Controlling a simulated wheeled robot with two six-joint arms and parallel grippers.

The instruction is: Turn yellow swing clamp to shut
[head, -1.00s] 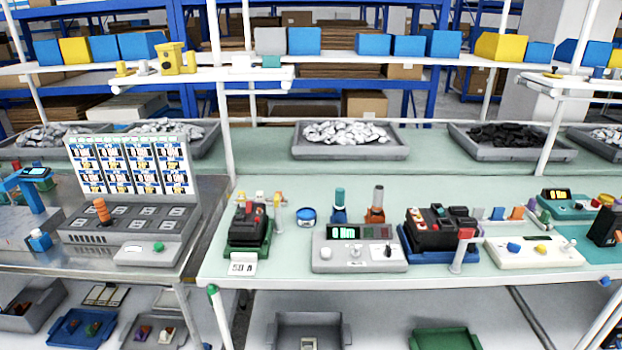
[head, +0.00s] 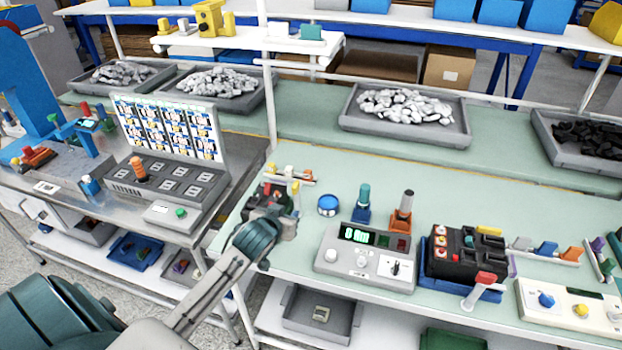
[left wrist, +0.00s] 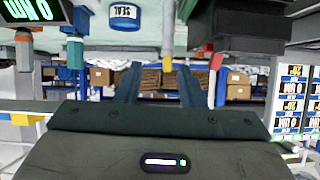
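The yellow swing clamp is a pale post with a yellow tip (head: 296,187), at the right side of the black breaker (head: 266,192) on its fixture at the table's left end. In the left wrist view, which is upside down, the yellow tip (left wrist: 167,62) shows between my finger lines, apparently beyond the fingertips. My left gripper (head: 278,216) is over the front of that fixture and hides much of it. Contact with the clamp cannot be told. My right gripper is not in view.
A blue seal can (head: 328,205), a teal-handled driver (head: 362,203) and an orange driver (head: 402,212) stand to the right. A grey meter box (head: 366,258) is in front of them. A second breaker (head: 465,252) has a red clamp (head: 484,280). A small rail of coloured pieces (head: 308,178) lies behind.

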